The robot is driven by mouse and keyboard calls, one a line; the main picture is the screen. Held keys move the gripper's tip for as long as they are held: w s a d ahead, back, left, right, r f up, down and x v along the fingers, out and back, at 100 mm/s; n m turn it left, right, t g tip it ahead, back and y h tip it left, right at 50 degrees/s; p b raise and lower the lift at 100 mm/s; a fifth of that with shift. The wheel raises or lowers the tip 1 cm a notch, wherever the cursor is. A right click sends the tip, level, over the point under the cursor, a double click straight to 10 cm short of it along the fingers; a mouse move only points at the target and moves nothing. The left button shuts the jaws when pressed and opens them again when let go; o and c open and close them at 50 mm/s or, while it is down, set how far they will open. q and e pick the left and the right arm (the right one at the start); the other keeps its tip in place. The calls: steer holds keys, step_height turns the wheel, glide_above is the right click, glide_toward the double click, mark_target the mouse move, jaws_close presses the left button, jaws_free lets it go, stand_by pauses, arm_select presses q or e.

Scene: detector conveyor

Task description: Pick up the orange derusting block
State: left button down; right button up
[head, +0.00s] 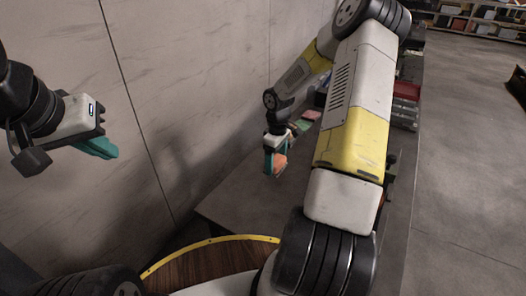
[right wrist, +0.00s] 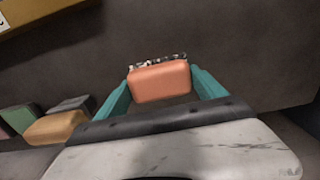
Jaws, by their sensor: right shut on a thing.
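The orange derusting block (right wrist: 158,82) sits between the two teal fingers of my right gripper (right wrist: 160,92) in the right wrist view. A speckled dark and white edge shows along its far side. In the head view the right gripper (head: 274,160) is shut on the orange block (head: 280,163) above the grey table. Whether the block touches the table cannot be told. My left gripper (head: 98,147) is at the left, in front of the wall, with teal fingers and nothing visible in it. Its finger gap cannot be made out.
The grey table (head: 234,208) runs along the wall. A red bin (head: 407,90) stands farther back, partly behind my right arm. Shelves (head: 480,18) stand at the far back right.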

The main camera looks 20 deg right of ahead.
mark_target(276, 159)
steer(key=shift+r, duration=0.1)
steer(key=shift+r, duration=0.55)
step_height(276, 159, up, 2)
steer(key=shift+r, duration=0.25)
steer(key=s+d, duration=0.3)
steer(key=s, duration=0.1)
steer(key=s+d, duration=0.3)
steer(key=s, duration=0.1)
steer(key=s+d+r, duration=0.1)
steer(key=s+d, duration=0.3)
steer(key=shift+s+r, duration=0.1)
steer(key=shift+s, duration=0.25)
steer(key=shift+a, duration=0.1)
steer(key=o, duration=0.9)
steer(key=c, duration=0.6)
